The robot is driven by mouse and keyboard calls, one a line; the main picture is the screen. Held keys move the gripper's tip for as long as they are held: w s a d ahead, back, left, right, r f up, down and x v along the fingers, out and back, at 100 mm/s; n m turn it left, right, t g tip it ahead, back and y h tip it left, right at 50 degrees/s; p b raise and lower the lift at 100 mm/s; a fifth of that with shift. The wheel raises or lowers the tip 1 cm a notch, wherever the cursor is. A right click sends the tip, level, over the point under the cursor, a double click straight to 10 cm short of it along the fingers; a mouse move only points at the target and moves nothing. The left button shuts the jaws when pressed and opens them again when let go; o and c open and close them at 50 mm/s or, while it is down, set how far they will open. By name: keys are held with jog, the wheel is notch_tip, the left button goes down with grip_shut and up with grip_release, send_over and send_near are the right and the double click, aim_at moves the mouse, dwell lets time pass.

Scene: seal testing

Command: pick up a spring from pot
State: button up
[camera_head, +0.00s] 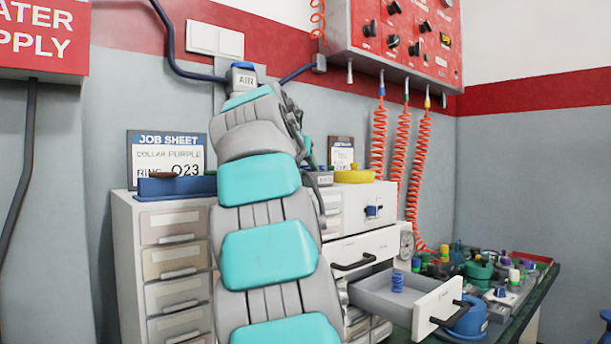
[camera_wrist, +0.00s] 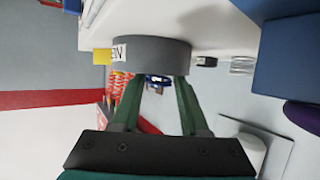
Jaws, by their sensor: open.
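A grey round pot (camera_wrist: 150,55) with a partly legible white label lies just beyond my gripper (camera_wrist: 156,80) in the wrist view. The green fingers are open and spread, their tips close to the pot's near edge; I cannot tell whether they touch it. A small dark blue coiled thing (camera_wrist: 158,79) shows between the fingertips, perhaps a spring; the pot's inside is hidden. In the head view my arm hides most of the gripper, and a grey labelled pot (camera_head: 324,180) shows beside it. A blue spring (camera_head: 397,281) stands in the open drawer.
The drawer (camera_head: 435,308) juts out right of my arm. A blue tray (camera_head: 176,187) sits on the left cabinet and a yellow round thing (camera_head: 355,176) right of the pot. Orange coiled hoses (camera_head: 378,145) hang behind. The green bench (camera_head: 535,292) is crowded.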

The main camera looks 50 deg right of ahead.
grip_shut()
dwell(0.3)
jog(key=shift+r, duration=0.25)
